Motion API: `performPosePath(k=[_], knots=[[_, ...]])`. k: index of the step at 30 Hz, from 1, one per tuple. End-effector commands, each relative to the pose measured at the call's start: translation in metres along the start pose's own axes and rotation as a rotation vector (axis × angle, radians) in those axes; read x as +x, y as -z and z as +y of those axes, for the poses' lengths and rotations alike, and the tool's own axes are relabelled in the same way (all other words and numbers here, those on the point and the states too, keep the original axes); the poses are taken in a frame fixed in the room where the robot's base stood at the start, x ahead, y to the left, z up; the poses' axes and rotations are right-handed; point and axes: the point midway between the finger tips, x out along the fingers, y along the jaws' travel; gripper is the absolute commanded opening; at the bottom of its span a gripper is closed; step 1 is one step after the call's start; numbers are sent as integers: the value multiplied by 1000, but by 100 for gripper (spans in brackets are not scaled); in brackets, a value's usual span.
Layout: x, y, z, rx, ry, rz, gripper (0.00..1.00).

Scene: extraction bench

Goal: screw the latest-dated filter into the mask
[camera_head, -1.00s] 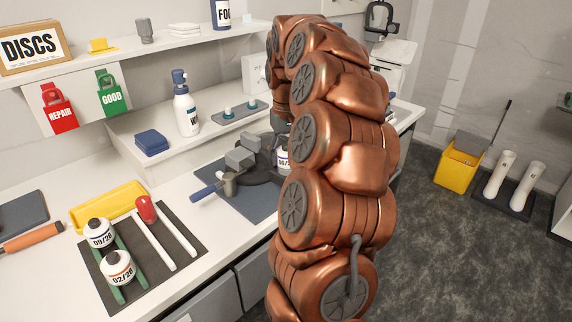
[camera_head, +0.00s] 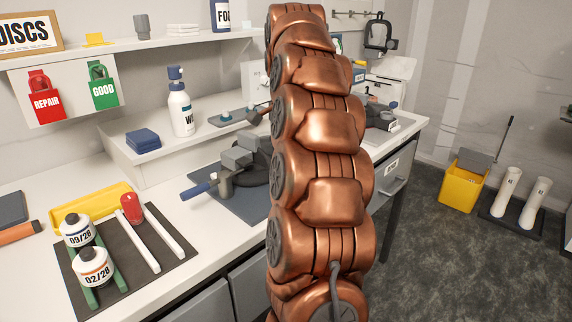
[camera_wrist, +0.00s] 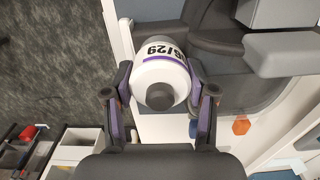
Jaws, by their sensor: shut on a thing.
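In the wrist view my gripper (camera_wrist: 163,100) is shut on a white filter (camera_wrist: 158,68) with a purple band, a dark round end and a date ending in "/29". Its first digits are partly cut off. Dark grey rounded parts, likely the mask (camera_wrist: 215,35) in its holder, lie just beyond the filter to the right. In the head view the dark mask (camera_head: 258,160) sits on a clamp stand on a grey mat, and my arm hides the gripper and held filter. Two other filters, dated 09/28 (camera_head: 77,230) and 02/28 (camera_head: 94,267), lie on green rails at the left.
A red-capped item (camera_head: 131,208) and white rails lie on the dark mat beside the yellow tray (camera_head: 92,206). A white pump bottle (camera_head: 181,110) and blue cloth (camera_head: 143,140) stand on the raised shelf. A yellow bucket (camera_head: 462,182) stands on the floor at right.

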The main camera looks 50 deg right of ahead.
Motion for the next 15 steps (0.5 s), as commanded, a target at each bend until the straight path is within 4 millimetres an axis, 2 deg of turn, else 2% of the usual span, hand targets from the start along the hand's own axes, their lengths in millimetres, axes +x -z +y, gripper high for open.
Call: performPosePath(k=[2, 9, 15], knots=[[5, 1, -1, 81, 2, 3, 15], [1, 1, 0, 322, -1, 0, 15], [1, 1, 0, 434, 0, 0, 16]])
